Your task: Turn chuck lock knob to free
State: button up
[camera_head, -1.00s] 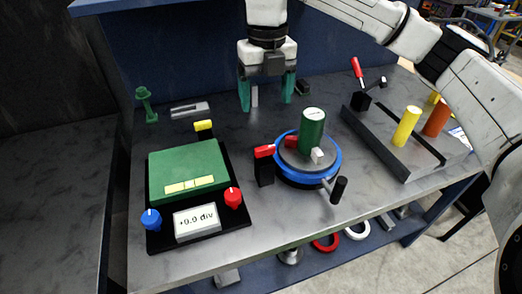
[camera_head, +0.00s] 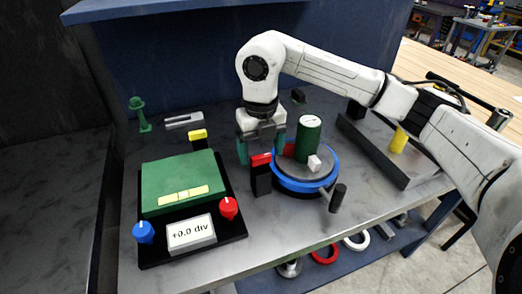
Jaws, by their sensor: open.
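A round positioner with a blue rim (camera_head: 325,184) and grey top bears a green cylinder (camera_head: 309,139), a small white block (camera_head: 314,163) and a red piece (camera_head: 289,150). A black handle (camera_head: 338,198) sticks out at its front. A black post with a red top (camera_head: 261,160) stands at its left. A red knob (camera_head: 229,208) and a blue knob (camera_head: 144,232) sit on the control box; no label shows which is the chuck lock knob. My gripper (camera_head: 261,148) is open, pointing down just behind the red-topped post, apart from both knobs.
The control box (camera_head: 243,226) has a green top, yellow tiles and a display (camera_head: 191,234) reading "+0.0 div". A green stand (camera_head: 139,114) and grey bracket (camera_head: 184,120) are at back left. A grey rail (camera_head: 385,152) with a yellow cylinder (camera_head: 398,140) is at right.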

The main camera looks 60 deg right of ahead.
jog(key=shift+f, duration=0.6)
jog(key=c, duration=1)
